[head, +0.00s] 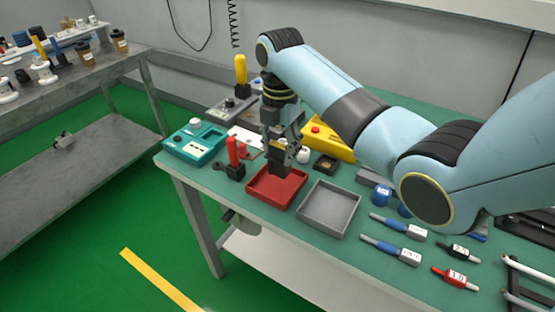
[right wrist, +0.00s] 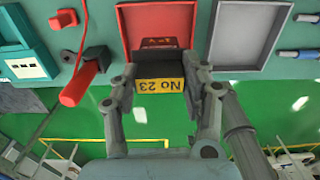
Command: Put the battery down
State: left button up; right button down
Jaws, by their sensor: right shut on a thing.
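The battery (head: 277,163) is a dark block in the head view. The right wrist view shows its yellow label (right wrist: 160,86) marked "No 23". My right gripper (head: 284,140) points down and is shut on the battery, with a finger on each side of it. The battery is upright over the red tray (head: 289,191), which also shows in the right wrist view (right wrist: 133,22). I cannot tell whether its bottom touches the tray floor. My left gripper is not in view.
A grey tray (head: 329,208) stands just right of the red one and looks empty. A red-handled tool (head: 234,158) and a teal device (head: 194,143) are to the left. A yellow device (head: 331,138) is behind. Labelled syringes (head: 398,227) lie at the right.

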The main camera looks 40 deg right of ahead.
aim_at(278, 156)
jog(key=f, duration=0.4)
jog(key=shift+w+a, duration=0.15)
jog(key=shift+a, duration=0.05)
jog(key=shift+f, duration=0.15)
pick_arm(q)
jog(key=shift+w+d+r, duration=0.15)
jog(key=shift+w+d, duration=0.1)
pick_arm(e)
jog(key=shift+f, duration=0.15)
jog(key=c, duration=0.7)
grip_release()
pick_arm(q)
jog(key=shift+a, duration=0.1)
pick_arm(e)
jog(key=shift+o, duration=0.2)
notch_tip(278, 156, up, 12)
jog(key=shift+r, duration=0.2)
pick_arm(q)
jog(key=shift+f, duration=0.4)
